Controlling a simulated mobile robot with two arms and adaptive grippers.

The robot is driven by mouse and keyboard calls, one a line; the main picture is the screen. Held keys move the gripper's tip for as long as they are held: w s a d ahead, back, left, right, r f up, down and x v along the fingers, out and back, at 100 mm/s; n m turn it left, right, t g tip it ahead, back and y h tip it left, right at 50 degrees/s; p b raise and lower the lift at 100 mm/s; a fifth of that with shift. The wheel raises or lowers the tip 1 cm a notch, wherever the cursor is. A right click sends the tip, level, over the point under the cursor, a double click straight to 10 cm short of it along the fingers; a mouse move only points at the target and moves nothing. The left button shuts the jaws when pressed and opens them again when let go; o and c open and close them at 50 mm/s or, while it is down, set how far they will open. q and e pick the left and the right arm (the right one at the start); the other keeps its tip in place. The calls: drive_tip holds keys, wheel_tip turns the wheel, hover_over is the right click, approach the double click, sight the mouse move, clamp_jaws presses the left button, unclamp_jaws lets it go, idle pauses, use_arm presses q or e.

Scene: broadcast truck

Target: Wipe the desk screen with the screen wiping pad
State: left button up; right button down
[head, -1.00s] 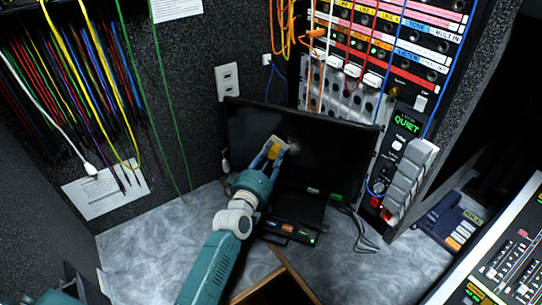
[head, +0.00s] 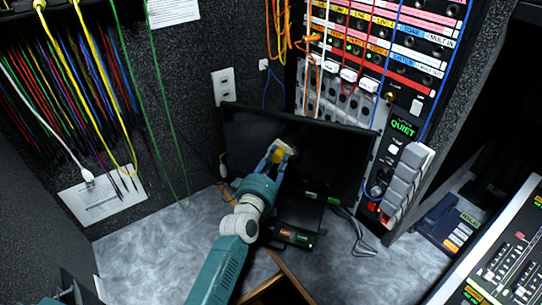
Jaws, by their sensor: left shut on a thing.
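The desk screen (head: 325,165) is a black, upright monitor at the back of the desk, in the middle of the head view. My left gripper (head: 277,158) is in front of its left half, shut on the screen wiping pad (head: 288,147), a small pale pad with a yellow part. The pad's face is toward the screen and looks at or very close to the glass; exact contact cannot be told. The pad and fingers hide the screen behind them. My right gripper is not in view.
A small black device with lit buttons (head: 291,236) sits on the grey desk (head: 150,235) below the screen. A rack panel with cables (head: 405,62) stands right of the screen. A mixing console (head: 500,255) is at the lower right. Cables hang at the left.

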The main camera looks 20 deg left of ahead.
sight(292, 152)
use_arm(q)
drive_tip(key=shift+s+d+p, duration=0.1)
drive_tip(key=shift+d+p, duration=0.45)
drive_tip(key=shift+d, duration=2.35)
drive_tip(key=shift+r, duration=0.1)
drive_tip(key=shift+w+a+r, duration=0.1)
drive_tip(key=shift+a+r, duration=0.05)
drive_tip(key=shift+a, duration=0.35)
drive_tip(key=shift+w+a+r, duration=0.1)
drive_tip(key=shift+a, duration=0.35)
drive_tip(key=a, duration=0.6)
drive_tip(key=shift+w+f+b, duration=0.15)
drive_tip(key=shift+b, duration=0.2)
drive_tip(key=shift+d, duration=0.1)
